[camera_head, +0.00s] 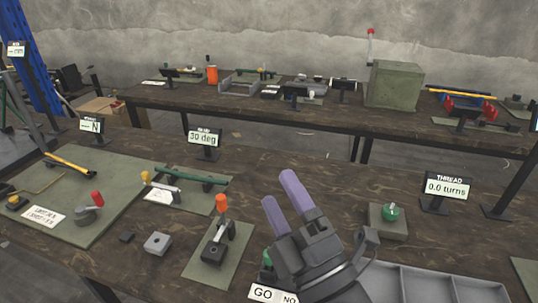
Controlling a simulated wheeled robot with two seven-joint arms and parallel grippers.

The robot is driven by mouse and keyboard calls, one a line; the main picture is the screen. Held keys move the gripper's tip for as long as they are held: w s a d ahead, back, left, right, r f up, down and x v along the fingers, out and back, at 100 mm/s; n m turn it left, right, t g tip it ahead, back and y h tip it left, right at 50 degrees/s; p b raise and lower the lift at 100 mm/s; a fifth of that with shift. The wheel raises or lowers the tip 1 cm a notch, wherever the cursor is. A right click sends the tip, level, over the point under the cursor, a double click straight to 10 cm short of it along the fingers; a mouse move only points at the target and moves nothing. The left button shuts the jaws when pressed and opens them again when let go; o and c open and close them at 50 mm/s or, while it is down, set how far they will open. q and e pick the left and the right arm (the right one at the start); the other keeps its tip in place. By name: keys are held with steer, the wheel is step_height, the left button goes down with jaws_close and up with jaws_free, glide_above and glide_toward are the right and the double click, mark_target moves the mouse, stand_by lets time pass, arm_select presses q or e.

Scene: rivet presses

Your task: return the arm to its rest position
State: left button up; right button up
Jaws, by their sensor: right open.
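My right gripper (280,190) has two purple fingers and a dark grey body. It is in the lower middle of the head view, over the near workbench (300,165), fingers pointing up and away in the picture. Its fingers are apart, with nothing seen between them. My right arm comes in from the bottom edge and hides part of the bench, a green item (267,257) and part of a GO / NO sign (262,293). My left gripper and arm are not in view.
Left of the gripper are an orange-handled toggle clamp (218,238) and a grey block (157,243). To the right are a green knob (390,213), a THREAD display (446,188) and a grey compartment tray (425,283). A second bench (290,112) stands behind.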

steer(key=s+d+f+m+g+h, duration=0.1)
steer(key=d+f+m+g+h, duration=0.4)
steer(key=f+m, duration=0.35)
steer(key=s+d+f+m+g+h, duration=0.25)
steer(key=d+f+m+h, duration=0.4)
steer(key=f, duration=0.35)
steer(key=s+d+f+m+g, duration=0.2)
steer(key=s+f+m+g, duration=0.3)
steer(key=s+f+g, duration=0.65)
step_height(320, 180, down, 14)
steer(key=s+t, duration=0.1)
steer(key=s, duration=0.2)
steer(key=s+d+f+g, duration=0.1)
steer(key=s+d+f, duration=0.1)
steer(key=s+f, duration=1)
steer(key=shift+s+d, duration=0.35)
steer(key=shift+s, duration=0.6)
